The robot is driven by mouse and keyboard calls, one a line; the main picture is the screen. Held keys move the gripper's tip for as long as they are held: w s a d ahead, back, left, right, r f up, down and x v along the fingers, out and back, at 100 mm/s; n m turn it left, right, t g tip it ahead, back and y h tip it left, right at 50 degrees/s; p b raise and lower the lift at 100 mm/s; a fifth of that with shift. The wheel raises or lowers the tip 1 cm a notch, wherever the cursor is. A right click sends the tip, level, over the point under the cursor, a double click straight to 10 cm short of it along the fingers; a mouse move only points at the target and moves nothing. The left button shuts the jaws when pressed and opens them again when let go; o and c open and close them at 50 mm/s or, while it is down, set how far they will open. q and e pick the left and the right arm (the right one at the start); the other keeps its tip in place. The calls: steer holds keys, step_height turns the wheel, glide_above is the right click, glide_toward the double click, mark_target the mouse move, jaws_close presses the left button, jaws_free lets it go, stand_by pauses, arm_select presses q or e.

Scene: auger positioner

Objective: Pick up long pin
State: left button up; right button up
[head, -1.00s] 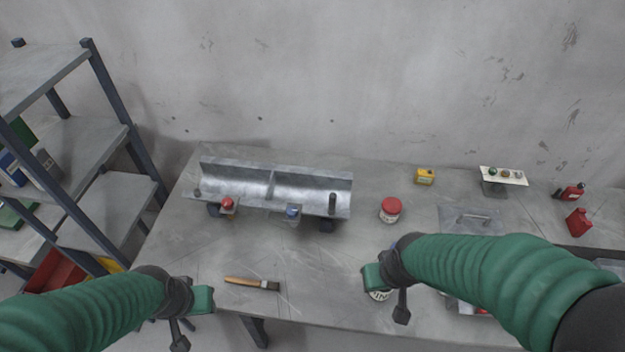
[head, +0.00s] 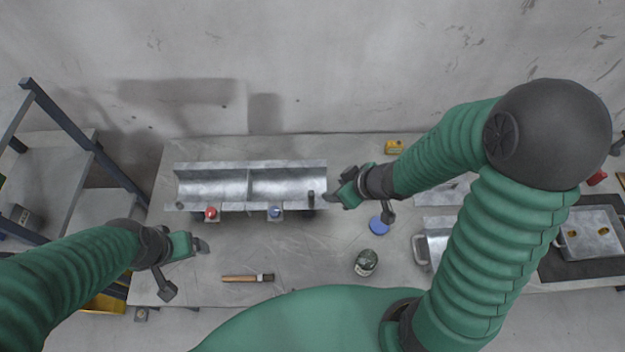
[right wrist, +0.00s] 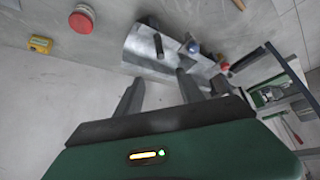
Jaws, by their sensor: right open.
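The long pin (head: 311,199) is a dark upright cylinder at the right end of the metal trough (head: 288,180). It also shows in the right wrist view (right wrist: 158,45), standing by the trough's near end. My right gripper (head: 334,198) is just right of the pin, apart from it, with its fingers pointing toward the trough. In the right wrist view its two fingers (right wrist: 160,92) are spread with nothing between them, and the pin stands beyond them. My left gripper (head: 204,246) is over the table's left part, below the trough; its jaw opening is unclear.
A red knob (head: 211,213) and a blue knob (head: 275,212) sit along the trough's front. A brush (head: 245,278), a can (head: 366,262) and a blue disc (head: 380,225) lie in front. A yellow box (head: 394,147) stands behind my right arm. Shelving (head: 70,125) is left.

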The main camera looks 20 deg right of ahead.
steer(key=b, duration=0.4)
glide_toward(311, 196)
steer(key=d, duration=0.1)
steer(key=b+x, duration=0.2)
steer(key=x, duration=0.5)
steer(key=shift+w+a, duration=0.15)
steer(key=shift+a, duration=0.05)
steer(key=x, duration=0.5)
steer(key=shift+d+f, duration=0.2)
steer(key=shift+a, duration=0.1)
steer(key=c, duration=0.6)
arm_select(q)
steer(key=s+x, duration=0.1)
steer(key=x, duration=0.6)
steer(key=shift+a+f, duration=0.25)
steer(key=shift+f, duration=0.2)
arm_select(e)
jaws_close()
